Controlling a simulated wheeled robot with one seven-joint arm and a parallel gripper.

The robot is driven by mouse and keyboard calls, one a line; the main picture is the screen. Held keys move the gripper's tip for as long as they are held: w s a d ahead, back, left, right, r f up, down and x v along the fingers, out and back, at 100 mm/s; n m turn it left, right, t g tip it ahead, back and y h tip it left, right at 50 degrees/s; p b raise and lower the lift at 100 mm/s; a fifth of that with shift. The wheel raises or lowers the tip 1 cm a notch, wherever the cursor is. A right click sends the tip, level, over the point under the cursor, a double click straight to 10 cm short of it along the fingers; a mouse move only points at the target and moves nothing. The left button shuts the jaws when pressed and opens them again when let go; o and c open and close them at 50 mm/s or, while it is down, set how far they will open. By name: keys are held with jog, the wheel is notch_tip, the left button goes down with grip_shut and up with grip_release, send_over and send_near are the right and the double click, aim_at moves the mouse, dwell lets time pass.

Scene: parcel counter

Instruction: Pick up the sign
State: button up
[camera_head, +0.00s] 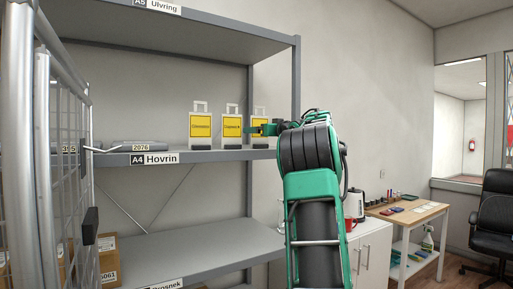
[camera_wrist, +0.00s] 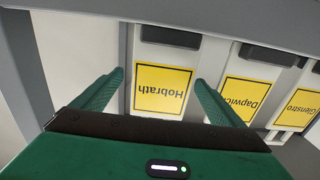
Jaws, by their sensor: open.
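Three white signs with yellow labels and top handles stand upright in a row on the middle shelf. The left sign (camera_head: 200,125) and the middle sign (camera_head: 231,125) are in plain view. The right sign (camera_head: 259,113) is partly hidden by my gripper (camera_head: 262,129). In the wrist view, upside down, the nearest sign reads "Hobrath" (camera_wrist: 162,88). My gripper (camera_wrist: 160,80) is open, with one green finger at each side of that label. I cannot tell whether the fingertips reach past its face. The "Dapwick" sign (camera_wrist: 245,98) and "Glenstro" sign (camera_wrist: 297,107) show beside it.
The shelf board (camera_head: 205,156) carries an "A4 Hovrin" tag, with grey flat items (camera_head: 140,146) at its left. A shelf post (camera_head: 296,75) stands close to my arm. A wire cage (camera_head: 60,160) is at left; a desk (camera_head: 405,215) and chair (camera_head: 490,220) are at right.

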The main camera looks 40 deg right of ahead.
aim_at(255, 113)
jog(key=x, duration=0.3)
jog(key=shift+w+a+f, duration=0.1)
jog(key=shift+w+a, duration=0.05)
jog(key=shift+w, duration=0.1)
jog(key=shift+x, duration=0.85)
jog(key=c, duration=1.6)
jog(key=shift+r, duration=0.25)
notch_tip(255, 113, up, 7)
jog(key=shift+r, duration=1.4)
